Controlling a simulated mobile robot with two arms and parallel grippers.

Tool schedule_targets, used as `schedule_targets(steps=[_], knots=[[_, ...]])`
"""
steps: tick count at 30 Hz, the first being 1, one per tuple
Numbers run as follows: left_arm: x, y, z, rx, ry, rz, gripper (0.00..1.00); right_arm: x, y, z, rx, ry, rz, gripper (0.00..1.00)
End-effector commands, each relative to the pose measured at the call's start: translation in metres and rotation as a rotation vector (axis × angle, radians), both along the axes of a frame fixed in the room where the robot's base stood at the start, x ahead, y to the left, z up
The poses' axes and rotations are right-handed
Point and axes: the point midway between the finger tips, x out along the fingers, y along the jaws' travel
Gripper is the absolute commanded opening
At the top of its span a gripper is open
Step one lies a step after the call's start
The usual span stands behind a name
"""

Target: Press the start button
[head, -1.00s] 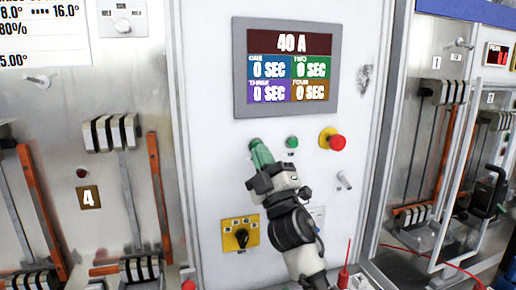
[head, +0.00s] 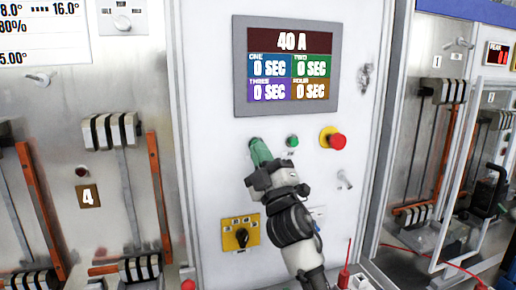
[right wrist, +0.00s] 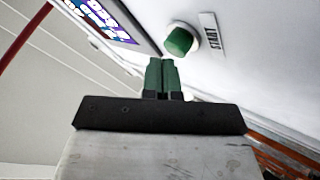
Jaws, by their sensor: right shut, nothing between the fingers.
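My right gripper (head: 260,152) is shut and empty, with green fingers. In the head view it is in front of the white panel (head: 215,170), below the lower left of its display. In the right wrist view, the shut fingertips (right wrist: 160,65) are just below and left of a round green button (right wrist: 179,41) beside a START label (right wrist: 210,34). I see no clear contact with the button. In the head view a green button (head: 292,141) shows right of the fingers; I cannot tell whether it is the START one. My left gripper is not in view.
The display (head: 290,65) reads 40 A with several 0 SEC fields. A red button on a yellow base (head: 337,141) is to the right. A yellow switch plate (head: 228,239) is lower left. Cabinets with switchgear flank the panel.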

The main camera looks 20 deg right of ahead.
Motion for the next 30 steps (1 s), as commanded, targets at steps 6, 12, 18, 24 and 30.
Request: schedule_targets(steps=[6, 12, 18, 24, 30], knots=[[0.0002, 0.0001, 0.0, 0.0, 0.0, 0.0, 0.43, 0.0, 0.0, 0.0, 0.0, 0.0, 0.0, 0.0], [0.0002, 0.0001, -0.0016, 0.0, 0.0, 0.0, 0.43, 0.0018, 0.0001, -0.0003, 0.0, 0.0, 0.0, 0.0], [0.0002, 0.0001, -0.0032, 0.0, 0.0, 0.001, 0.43, 0.0042, 0.0002, -0.0004, 0.0, 0.0, 0.0, 0.0], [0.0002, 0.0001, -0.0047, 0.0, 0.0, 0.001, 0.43, 0.0068, 0.0003, -0.0002, -0.001, 0.0, -0.001, 0.0], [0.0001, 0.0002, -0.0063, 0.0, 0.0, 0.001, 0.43, 0.0091, 0.0003, 0.0001, 0.0, -0.001, -0.001, 0.0]])
